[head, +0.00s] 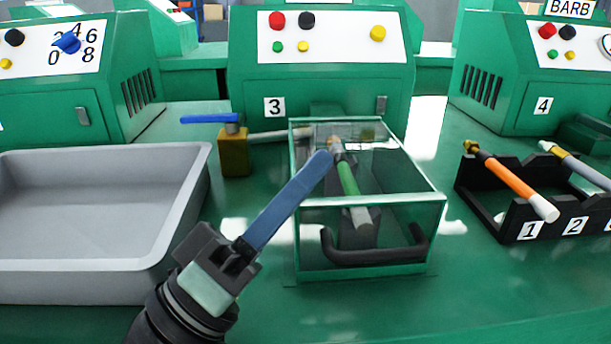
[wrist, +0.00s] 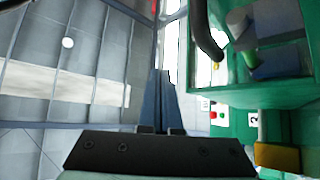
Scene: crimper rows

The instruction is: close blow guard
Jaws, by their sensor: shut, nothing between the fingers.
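The blow guard (head: 420,198) is a clear box with green edges on the bench in front of machine 3. Its black handle (head: 375,255) is low on the front face, and the guard's lower front edge looks at or close to the bench. A hose with a green band (head: 347,180) lies inside, seen through the clear panels. My gripper (head: 325,158) has long blue fingers, shut and empty. In the head view their tips overlap the guard's top left part; contact cannot be told. In the wrist view the fingers (wrist: 161,80) point beside the dark handle (wrist: 207,35).
A grey tray (head: 75,265) stands at the left. A brass valve (head: 233,155) with a blue lever is behind my gripper, left of the guard. A black rack (head: 515,225) with an orange hose (head: 510,182) stands at the right. Green machines line the back.

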